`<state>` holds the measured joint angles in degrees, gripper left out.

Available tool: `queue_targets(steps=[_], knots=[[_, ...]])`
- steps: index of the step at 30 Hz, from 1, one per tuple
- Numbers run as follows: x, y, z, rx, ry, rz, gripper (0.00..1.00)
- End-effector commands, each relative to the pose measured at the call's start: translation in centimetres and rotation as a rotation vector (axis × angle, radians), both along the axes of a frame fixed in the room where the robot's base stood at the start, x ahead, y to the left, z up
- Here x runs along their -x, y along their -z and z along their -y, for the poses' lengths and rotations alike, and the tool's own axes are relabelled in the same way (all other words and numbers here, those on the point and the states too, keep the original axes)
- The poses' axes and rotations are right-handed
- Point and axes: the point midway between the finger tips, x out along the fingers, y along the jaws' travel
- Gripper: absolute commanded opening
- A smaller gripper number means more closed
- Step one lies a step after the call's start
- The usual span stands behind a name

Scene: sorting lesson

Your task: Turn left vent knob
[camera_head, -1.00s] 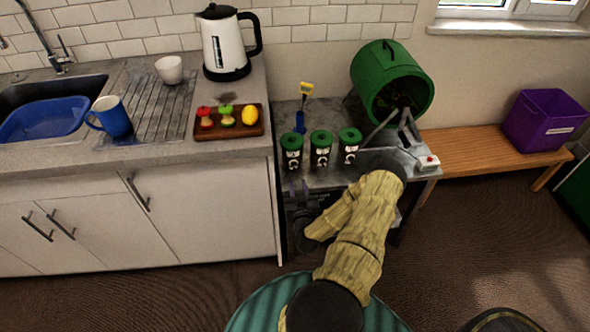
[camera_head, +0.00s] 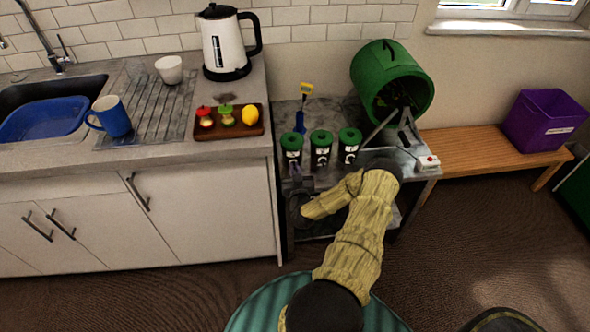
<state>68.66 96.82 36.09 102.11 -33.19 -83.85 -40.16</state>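My forearm hides part of the table front.
A green drum (camera_head: 376,68) on a stand is behind and right of the canisters. A yellow-and-blue tool (camera_head: 303,107) stands behind them. The grey table (camera_head: 325,180) adjoins the counter (camera_head: 235,153), with a wooden board (camera_head: 229,133) of fruit pieces near its edge.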

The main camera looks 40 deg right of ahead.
Motion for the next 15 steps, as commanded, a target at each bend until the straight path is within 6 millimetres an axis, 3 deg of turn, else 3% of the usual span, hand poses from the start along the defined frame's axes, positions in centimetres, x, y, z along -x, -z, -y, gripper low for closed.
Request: queue_targets(steps=[8, 15], knots=[[0.06, 0.01, 0.07, -0.011, 0.001, 0.008, 0.0], [0.12, 0.1, 0.2, -0.123, 0.0, 0.078, 0.0]])
